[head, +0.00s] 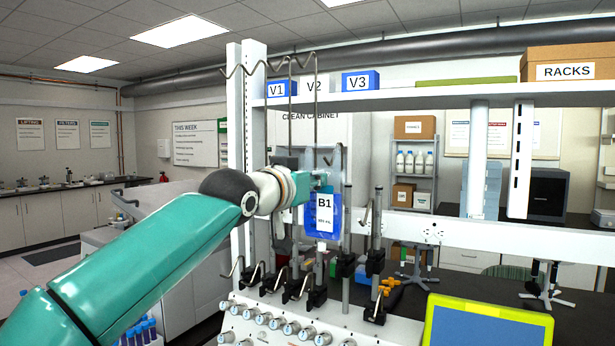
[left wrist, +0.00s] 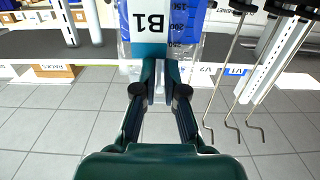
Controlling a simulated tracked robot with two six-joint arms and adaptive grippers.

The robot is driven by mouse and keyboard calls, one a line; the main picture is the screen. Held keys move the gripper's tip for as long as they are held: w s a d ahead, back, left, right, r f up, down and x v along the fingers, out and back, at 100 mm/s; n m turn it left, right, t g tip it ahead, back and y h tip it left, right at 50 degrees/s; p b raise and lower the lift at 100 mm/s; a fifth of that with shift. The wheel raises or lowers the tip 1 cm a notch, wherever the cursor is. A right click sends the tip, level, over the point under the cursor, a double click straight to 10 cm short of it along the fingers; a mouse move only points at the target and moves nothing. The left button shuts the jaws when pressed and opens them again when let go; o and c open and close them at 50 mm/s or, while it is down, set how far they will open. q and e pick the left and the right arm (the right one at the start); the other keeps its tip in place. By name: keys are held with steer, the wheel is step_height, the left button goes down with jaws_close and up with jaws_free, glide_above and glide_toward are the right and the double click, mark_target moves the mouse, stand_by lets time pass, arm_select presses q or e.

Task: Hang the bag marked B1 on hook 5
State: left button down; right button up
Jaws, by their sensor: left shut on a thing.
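The bag marked B1 (head: 323,228) is a clear pouch with blue contents and a white label. It hangs upright in front of the white rack in the head view. In the left wrist view the bag (left wrist: 190,25) appears upside down at the top. My left gripper (head: 322,186) is shut on the bag's upper part; its fingers (left wrist: 155,68) meet at the bag's edge in the wrist view. Several thin metal rods with bent hook ends (left wrist: 233,128) stand at the rack beside the bag. I can read no hook numbers, so I cannot tell which is hook 5. My right gripper is out of view.
The white shelf (head: 430,99) above carries blue boxes V1 (head: 281,89) and V3 (head: 360,81), and a RACKS carton (head: 567,64). Below is a white unit with several knobs (head: 291,328). A yellow-framed screen (head: 487,322) stands at the lower right.

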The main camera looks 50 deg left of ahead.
mark_target(320, 194)
arm_select(q)
steer(key=shift+p+x, duration=0.3)
steer(key=shift+x, duration=0.55)
steer(key=shift+w+a+f+b, duration=0.1)
steer(key=shift+w+f+b, duration=0.15)
steer(key=shift+f+b, duration=0.25)
steer(key=shift+w+a+f, duration=0.25)
steer(key=shift+w+f, duration=0.45)
steer(key=shift+f+b, duration=0.25)
steer(key=shift+b, duration=0.35)
steer(key=c, duration=1.2)
jaws_free()
steer(key=shift+o, duration=0.4)
steer(key=shift+f, duration=0.1)
steer(key=o, duration=0.4)
steer(key=shift+s+d, duration=0.1)
steer(key=shift+s, duration=0.05)
